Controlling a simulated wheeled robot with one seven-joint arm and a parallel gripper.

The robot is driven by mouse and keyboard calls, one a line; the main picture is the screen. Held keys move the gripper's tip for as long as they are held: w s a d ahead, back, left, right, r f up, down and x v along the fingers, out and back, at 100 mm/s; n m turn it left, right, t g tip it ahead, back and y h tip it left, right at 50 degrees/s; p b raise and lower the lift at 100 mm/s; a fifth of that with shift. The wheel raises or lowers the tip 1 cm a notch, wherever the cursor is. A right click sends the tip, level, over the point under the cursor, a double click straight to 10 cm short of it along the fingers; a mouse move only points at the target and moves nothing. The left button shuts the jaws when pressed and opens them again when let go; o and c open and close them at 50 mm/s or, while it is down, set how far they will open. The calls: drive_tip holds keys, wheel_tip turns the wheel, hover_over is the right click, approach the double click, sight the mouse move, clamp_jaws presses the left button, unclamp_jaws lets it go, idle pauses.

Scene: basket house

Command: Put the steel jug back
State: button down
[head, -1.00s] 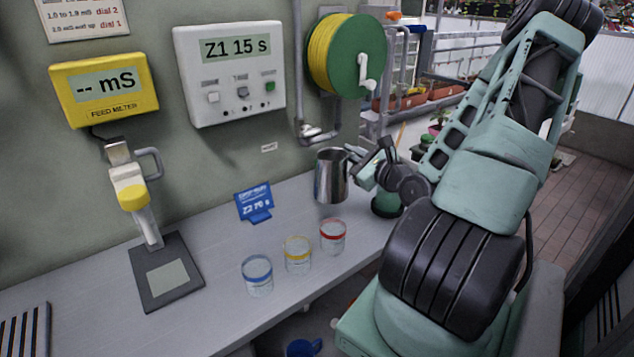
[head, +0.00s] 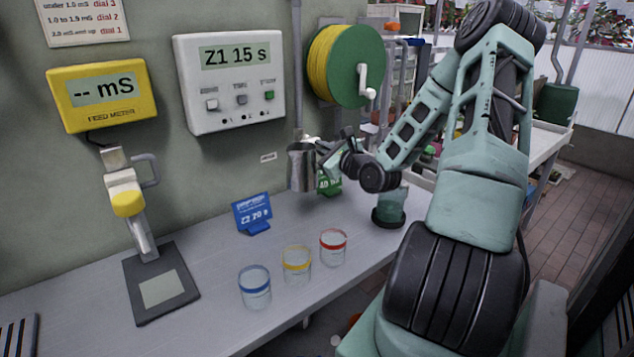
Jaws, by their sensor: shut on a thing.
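The steel jug (head: 300,168) is a shiny metal cup, held upright near the wall at the back of the bench, below the pipe. I cannot tell whether its base touches the bench. My gripper (head: 325,154) is at the jug's right side and shut on it. The fingertips are small and partly hidden against the jug.
Three clear jars with blue (head: 254,286), yellow (head: 297,263) and red (head: 333,247) rims stand at the bench front. A green-topped pot (head: 389,207) is right. The bench (head: 215,262) is clear between them.

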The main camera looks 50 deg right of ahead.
drive_tip(key=f, duration=0.7)
drive_tip(key=w+f, duration=0.1)
drive_tip(key=f, duration=0.3)
drive_tip(key=shift+d, duration=0.1)
drive_tip(key=shift+w+f+p, duration=0.1)
drive_tip(key=shift+w+p, duration=0.25)
drive_tip(key=shift+p, duration=0.05)
drive_tip(key=shift+d+f, duration=0.1)
drive_tip(key=shift+f, duration=0.05)
drive_tip(key=shift+f, duration=0.2)
drive_tip(key=c, duration=1.6)
unclamp_jaws()
drive_tip(key=shift+r, duration=0.15)
